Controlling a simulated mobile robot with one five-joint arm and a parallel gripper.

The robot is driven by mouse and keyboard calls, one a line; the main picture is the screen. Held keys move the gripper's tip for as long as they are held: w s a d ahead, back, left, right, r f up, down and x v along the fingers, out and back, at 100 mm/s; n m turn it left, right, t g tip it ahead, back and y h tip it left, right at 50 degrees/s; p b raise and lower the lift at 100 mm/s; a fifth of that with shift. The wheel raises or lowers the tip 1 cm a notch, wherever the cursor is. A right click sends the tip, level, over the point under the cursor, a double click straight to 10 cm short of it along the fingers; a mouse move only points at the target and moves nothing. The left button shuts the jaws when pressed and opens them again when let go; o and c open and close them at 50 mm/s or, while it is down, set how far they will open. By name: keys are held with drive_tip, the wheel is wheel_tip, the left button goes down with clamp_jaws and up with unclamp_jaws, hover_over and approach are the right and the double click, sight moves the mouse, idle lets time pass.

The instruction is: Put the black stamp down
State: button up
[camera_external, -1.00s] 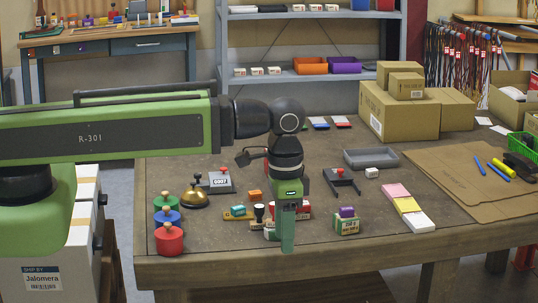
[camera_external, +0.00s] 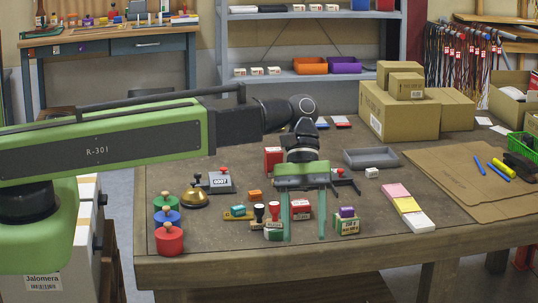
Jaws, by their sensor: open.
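A small stamp with a black, rounded handle (camera_external: 259,211) stands upright near the front of the workbench. A red-handled stamp (camera_external: 274,211) stands close to its right. Both are at a small green-sided block (camera_external: 273,231); whether they sit in it or behind it I cannot tell. My gripper (camera_external: 304,237) is open and empty, its two green fingers pointing down to the right of these stamps. The left finger is beside the red-handled stamp. A small red-and-white box (camera_external: 300,209) shows between the fingers, apparently behind them.
A purple-topped block (camera_external: 347,221) is just right of my right finger. Red (camera_external: 169,238), blue and green round pieces and a brass bell (camera_external: 195,198) stand at the left. A grey tray (camera_external: 371,158) lies behind. Bare tabletop lies along the front edge.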

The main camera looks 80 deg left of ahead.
drive_tip(key=w+a+f+n+t+h+b, duration=0.2)
drive_tip(key=a+n+h+b, duration=0.15)
drive_tip(key=a, duration=0.75)
drive_tip(key=n+t+b, duration=0.6)
drive_tip(key=n+b, duration=0.1)
drive_tip(key=b, duration=0.2)
hover_over(256, 205)
drive_tip(key=s, duration=0.1)
wheel_tip(256, 205, down, 3)
drive_tip(key=s+a+f+n+t+y+b, duration=0.2)
drive_tip(key=s+a+n+t+b, duration=0.1)
drive_tip(key=s+a, duration=0.75)
drive_tip(key=shift+m, duration=0.25)
drive_tip(key=b+x, duration=0.3)
drive_tip(key=x, duration=0.6)
drive_tip(key=b+x, duration=0.3)
drive_tip(key=x, duration=0.6)
drive_tip(key=shift+w+a+f, duration=0.15)
drive_tip(key=shift+w+a, duration=0.05)
drive_tip(key=shift+a, duration=0.05)
clamp_jaws()
